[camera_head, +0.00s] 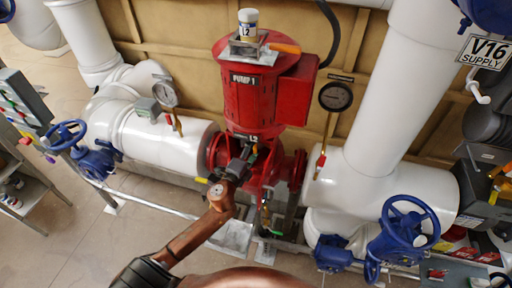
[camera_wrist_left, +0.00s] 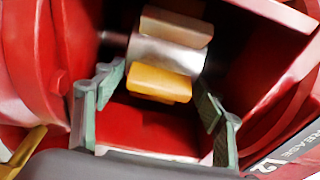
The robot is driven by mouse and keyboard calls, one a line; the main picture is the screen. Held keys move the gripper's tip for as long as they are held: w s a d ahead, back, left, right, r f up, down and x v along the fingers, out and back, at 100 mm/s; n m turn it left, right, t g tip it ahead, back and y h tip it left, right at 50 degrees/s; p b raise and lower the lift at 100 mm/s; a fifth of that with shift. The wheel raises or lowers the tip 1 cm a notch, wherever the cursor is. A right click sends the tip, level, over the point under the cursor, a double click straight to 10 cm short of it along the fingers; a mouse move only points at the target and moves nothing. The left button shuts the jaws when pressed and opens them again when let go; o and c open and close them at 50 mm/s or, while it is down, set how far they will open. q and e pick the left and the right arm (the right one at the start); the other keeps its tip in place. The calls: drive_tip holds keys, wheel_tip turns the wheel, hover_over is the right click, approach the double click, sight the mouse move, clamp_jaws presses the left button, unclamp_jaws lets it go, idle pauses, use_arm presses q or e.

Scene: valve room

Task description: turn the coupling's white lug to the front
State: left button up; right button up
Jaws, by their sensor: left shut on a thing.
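The coupling (camera_wrist_left: 168,54) is a silver cylinder on a shaft inside the red pump housing, seen in the left wrist view. A yellow-orange lug (camera_wrist_left: 158,83) is on its near lower side and a tan lug (camera_wrist_left: 176,27) on its upper side. I cannot make out a clearly white lug. In the head view my left gripper (camera_head: 243,160) reaches into the opening below the red pump (camera_head: 250,100) and hides the coupling. My right gripper is not in view.
Red housing walls (camera_wrist_left: 60,50) close in on both sides of the fingers. White pipes (camera_head: 160,140) flank the pump. Blue valve wheels (camera_head: 410,222) stand at right and left. A gauge (camera_head: 335,96) hangs beside the pump. Floor is open at lower left.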

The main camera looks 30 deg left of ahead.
use_arm(q)
drive_tip(key=shift+w+d+n+y, duration=0.2)
drive_tip(key=shift+d+n+y, duration=0.15)
drive_tip(key=shift+n+y, duration=0.4)
drive_tip(key=o, duration=1.3)
drive_tip(key=s+d, duration=0.2)
drive_tip(key=s, duration=0.9)
drive_tip(key=shift+s, duration=0.4)
